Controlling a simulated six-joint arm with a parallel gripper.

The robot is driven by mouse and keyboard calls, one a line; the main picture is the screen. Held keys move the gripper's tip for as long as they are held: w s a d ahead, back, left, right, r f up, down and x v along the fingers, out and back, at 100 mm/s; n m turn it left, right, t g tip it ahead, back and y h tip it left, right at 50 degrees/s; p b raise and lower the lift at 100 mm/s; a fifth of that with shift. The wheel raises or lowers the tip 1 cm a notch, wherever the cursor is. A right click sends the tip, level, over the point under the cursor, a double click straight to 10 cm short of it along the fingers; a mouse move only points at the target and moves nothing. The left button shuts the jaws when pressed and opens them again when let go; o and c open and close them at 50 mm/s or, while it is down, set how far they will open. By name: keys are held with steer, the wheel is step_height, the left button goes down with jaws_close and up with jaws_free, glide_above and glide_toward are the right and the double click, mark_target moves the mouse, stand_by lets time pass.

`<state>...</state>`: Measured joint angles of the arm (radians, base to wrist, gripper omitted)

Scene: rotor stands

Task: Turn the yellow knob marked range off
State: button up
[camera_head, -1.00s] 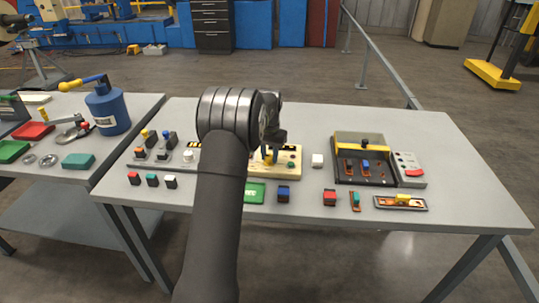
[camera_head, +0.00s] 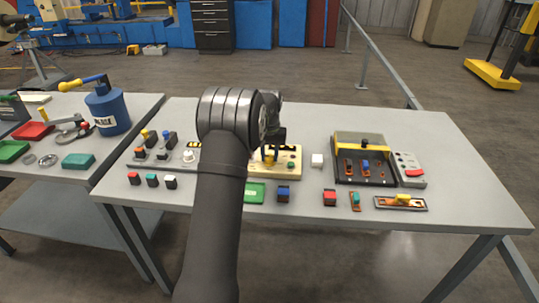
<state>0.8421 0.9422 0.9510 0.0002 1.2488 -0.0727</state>
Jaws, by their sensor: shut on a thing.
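The yellow knob (camera_head: 269,157) stands on a cream panel (camera_head: 290,171) near the middle of the table, partly hidden by my gripper. My gripper (camera_head: 270,152) points down over the panel, with its fingers shut on the yellow knob. The knob's marking and pointer are too small to read. My arm covers the panel's left part. A small green knob (camera_head: 291,165) sits on the same panel, to the right of my gripper.
A white block (camera_head: 317,160) stands right of the panel. A green block (camera_head: 255,193) and a blue block (camera_head: 283,193) lie in front of it. A black switch box with a yellow top (camera_head: 365,140) stands at the right.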

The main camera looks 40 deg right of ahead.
mark_target(269, 156)
steer(key=shift+r, duration=0.1)
steer(key=o, duration=1)
step_height(269, 156, up, 17)
steer(key=shift+r, duration=0.15)
step_height(269, 156, down, 18)
steer(key=shift+r, duration=0.25)
stand_by(0.5)
